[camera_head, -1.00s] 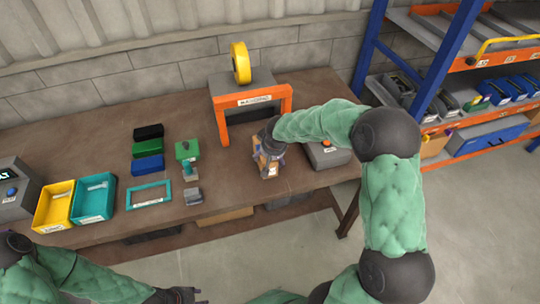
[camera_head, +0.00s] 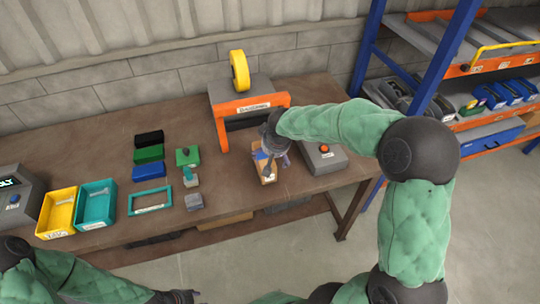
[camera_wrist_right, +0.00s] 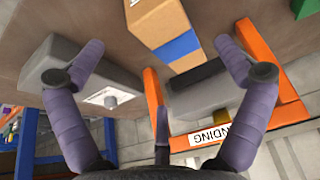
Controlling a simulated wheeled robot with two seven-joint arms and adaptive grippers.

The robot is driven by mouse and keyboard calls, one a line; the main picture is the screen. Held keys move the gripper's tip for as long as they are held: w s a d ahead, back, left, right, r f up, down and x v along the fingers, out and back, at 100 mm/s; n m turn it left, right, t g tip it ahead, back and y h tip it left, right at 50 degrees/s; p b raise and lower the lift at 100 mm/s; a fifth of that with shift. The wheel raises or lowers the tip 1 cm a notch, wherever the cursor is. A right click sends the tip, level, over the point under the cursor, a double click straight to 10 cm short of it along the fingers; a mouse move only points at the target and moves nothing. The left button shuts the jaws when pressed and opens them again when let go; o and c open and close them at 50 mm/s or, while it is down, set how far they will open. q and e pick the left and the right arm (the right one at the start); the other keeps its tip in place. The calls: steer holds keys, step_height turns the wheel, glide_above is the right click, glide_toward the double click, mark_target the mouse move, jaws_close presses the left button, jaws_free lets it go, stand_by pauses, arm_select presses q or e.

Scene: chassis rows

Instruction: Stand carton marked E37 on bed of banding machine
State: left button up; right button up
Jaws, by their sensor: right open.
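The brown carton (camera_head: 267,177) is on the table in front of the banding machine (camera_head: 245,108), which has an orange arch. In the right wrist view, the carton (camera_wrist_right: 166,22) shows a blue band and a white label; its lettering is unreadable. My right gripper (camera_head: 272,153) is at the carton in the head view. The right wrist view shows its fingers (camera_wrist_right: 160,48) spread wide, with the carton beyond their tips and apparently apart from them. The arch (camera_wrist_right: 262,75) is nearby. My left gripper (camera_head: 182,296) is low at the bottom edge, its fingers unclear.
A green fixture (camera_head: 187,157), several coloured blocks, a teal frame (camera_head: 150,201), and yellow (camera_head: 56,214) and teal (camera_head: 95,206) bins are to the left. A blue-and-orange rack stands at right.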

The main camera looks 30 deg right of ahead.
steer(key=shift+v, duration=1.6)
